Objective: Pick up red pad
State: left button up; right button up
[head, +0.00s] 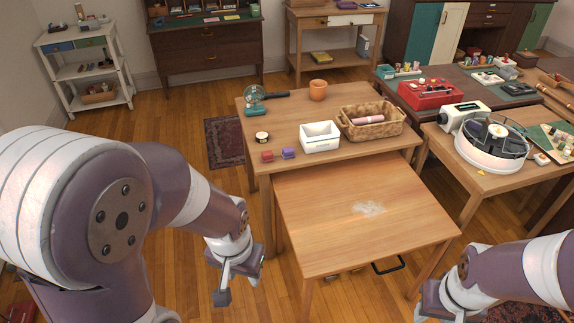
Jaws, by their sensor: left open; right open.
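A small red pad (267,156) lies near the front left edge of the back wooden table (285,118). A purple pad (288,153) lies just right of it, with a small gap. My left gripper (236,283) is open and empty, in front of and below the red pad, left of the nearer table. My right gripper (437,303) is at the lower right, right of the nearer table and far from the pad. It looks empty, and its fingers are partly cut off by the bottom edge.
On the back table are a white bin (320,137), a wicker basket (372,122), an orange pot (318,90), a round tin (262,137) and a teal handled item (255,98). The nearer table (340,220) is bare except for a whitish smear (369,208). A side table (500,180) holds a round machine (492,145).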

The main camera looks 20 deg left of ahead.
aim_at(267, 156)
jog(key=i+j+z, duration=0.1)
jog(key=z, duration=0.3)
jog(key=i+j+z, duration=0.1)
jog(key=j+z, duration=0.5)
jog(key=z, duration=0.15)
jog(key=i+j+z, duration=0.1)
jog(key=j+z, duration=0.35)
jog(key=j, duration=0.55)
jog(key=j+z, duration=0.1)
jog(key=j, duration=0.55)
jog(key=k+j, duration=0.15)
jog(key=j, duration=0.5)
jog(key=j+z, duration=0.15)
jog(key=j, duration=0.5)
